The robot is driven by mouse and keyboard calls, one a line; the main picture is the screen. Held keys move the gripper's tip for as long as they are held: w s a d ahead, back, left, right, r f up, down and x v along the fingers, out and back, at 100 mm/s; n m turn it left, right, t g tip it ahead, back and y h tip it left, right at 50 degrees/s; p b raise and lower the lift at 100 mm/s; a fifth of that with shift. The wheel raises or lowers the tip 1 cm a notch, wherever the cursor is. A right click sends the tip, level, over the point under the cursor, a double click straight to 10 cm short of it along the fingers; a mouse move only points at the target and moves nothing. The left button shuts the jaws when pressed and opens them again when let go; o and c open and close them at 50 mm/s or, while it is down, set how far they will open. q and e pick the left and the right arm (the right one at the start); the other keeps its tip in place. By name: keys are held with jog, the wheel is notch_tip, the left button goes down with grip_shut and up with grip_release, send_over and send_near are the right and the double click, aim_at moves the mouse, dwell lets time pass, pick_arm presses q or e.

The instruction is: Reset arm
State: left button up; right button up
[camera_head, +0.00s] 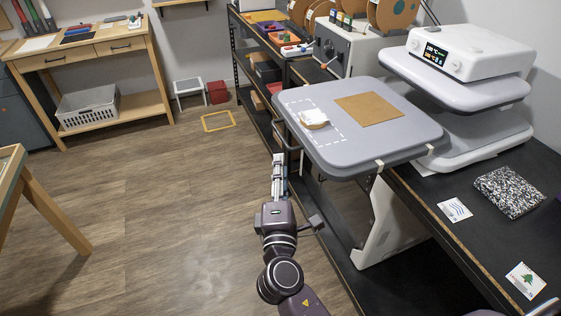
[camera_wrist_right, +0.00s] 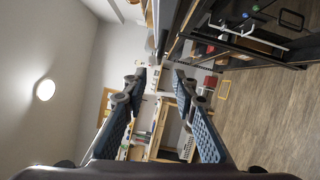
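My right arm comes in from the bottom of the head view. Its gripper (camera_head: 279,165) is over the floor, just left of the grey press plate (camera_head: 330,145), with no visible contact. In the right wrist view the two fingers of the right gripper (camera_wrist_right: 160,80) stand apart with nothing between them, so it is open and empty. My left gripper is in neither view.
A white press (camera_head: 475,50) stands on the black bench (camera_head: 440,195) at right. The plate carries a brown sheet (camera_head: 369,109) and a small white piece (camera_head: 314,118). A wooden table (camera_head: 100,55) stands at back left. The floor (camera_head: 150,200) between is clear.

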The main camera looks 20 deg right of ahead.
dwell(0.4)
notch_tip(320, 180, down, 20)
jog(key=s+a+g+y, duration=0.1)
jog(key=a+g+y, duration=0.1)
jog(key=g+y, duration=0.15)
jog(key=s+f+m+g, duration=0.15)
jog(key=s+f, duration=0.25)
jog(key=f, duration=0.4)
jog(key=s+d+f+m+g+y, duration=0.1)
jog(key=s+f+g, duration=0.1)
jog(key=s+f, duration=0.35)
jog(key=s+f+m+g, duration=0.1)
jog(key=s+f+g, duration=0.1)
jog(key=f, duration=0.7)
jog(key=s+d+f+m+g, duration=0.2)
jog(key=s+f, duration=0.5)
jog(key=s, duration=0.4)
jog(key=s+d+f+m+g+y, duration=0.1)
jog(key=s+d+f+m+g, duration=0.2)
jog(key=s, duration=0.9)
jog(key=s+d+f+m+g, duration=0.2)
jog(key=s+f+m, duration=0.3)
jog(key=s+f, duration=0.5)
jog(key=shift+s+d+f+g, duration=0.35)
jog(key=shift+s+d, duration=0.35)
jog(key=shift+s, duration=0.55)
